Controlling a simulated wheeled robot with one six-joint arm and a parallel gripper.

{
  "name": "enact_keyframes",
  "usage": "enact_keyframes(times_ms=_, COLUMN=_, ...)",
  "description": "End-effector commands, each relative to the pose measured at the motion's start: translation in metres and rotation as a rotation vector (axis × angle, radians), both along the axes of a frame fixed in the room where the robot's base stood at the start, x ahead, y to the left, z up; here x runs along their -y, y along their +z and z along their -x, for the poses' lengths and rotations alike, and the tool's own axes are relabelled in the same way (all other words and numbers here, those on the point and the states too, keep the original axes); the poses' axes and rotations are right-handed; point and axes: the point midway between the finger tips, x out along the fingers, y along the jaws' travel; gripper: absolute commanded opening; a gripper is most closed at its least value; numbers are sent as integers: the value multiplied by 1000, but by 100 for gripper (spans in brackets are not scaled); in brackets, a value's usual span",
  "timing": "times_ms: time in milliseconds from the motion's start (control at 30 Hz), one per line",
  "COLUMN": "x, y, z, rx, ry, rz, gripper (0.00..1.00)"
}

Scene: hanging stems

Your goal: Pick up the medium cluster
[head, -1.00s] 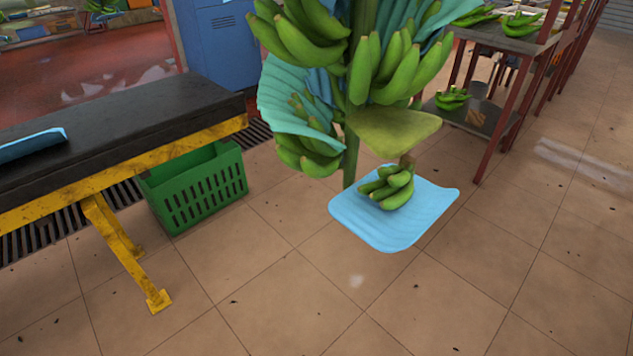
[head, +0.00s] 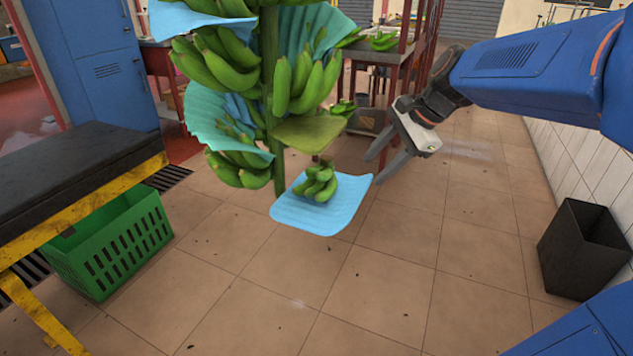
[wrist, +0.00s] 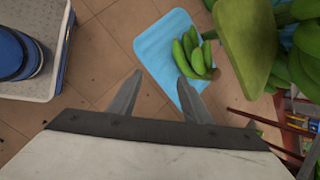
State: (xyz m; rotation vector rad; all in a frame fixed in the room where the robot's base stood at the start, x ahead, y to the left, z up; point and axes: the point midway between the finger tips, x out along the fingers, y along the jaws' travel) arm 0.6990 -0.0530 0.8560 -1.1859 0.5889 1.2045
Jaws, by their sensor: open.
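A cluster of green bananas (head: 318,184) rests on a light blue sheet (head: 300,216) below the hanging stem; from the pictures I take it as the medium cluster. In the wrist view the cluster (wrist: 190,52) lies on the blue sheet (wrist: 152,48), beyond my right finger. My gripper (head: 376,168) is open and empty, to the right of the cluster and apart from it. In the wrist view my gripper's fingers (wrist: 157,88) are spread. Larger clusters (head: 220,65) hang on the stem (head: 279,175) above the sheet.
A green crate (head: 110,245) stands by a black-topped table (head: 75,185) at left. A black bin (head: 585,250) stands at right by the wall. Red-framed shelves (head: 395,75) are behind. A flat green-brown leaf (head: 308,132) hangs above the cluster. The front floor is clear.

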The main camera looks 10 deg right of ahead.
Motion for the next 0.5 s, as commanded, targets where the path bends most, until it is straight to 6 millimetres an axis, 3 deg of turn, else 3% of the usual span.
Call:
enact_keyframes(times_ms=33, x=6, y=3, z=-20, rx=-35, ry=-80, rz=-61, gripper=44)
enact_keyframes(times_ms=200, x=22, y=16, z=-80, rx=-152, ry=-341, rz=-268, gripper=44)
enact_keyframes(times_ms=400, x=42, y=25, z=-129, rx=-260, ry=-546, rz=-445, gripper=44)
enact_keyframes(times_ms=500, x=48, y=28, z=-142, rx=-289, ry=-601, rz=-494, gripper=44)
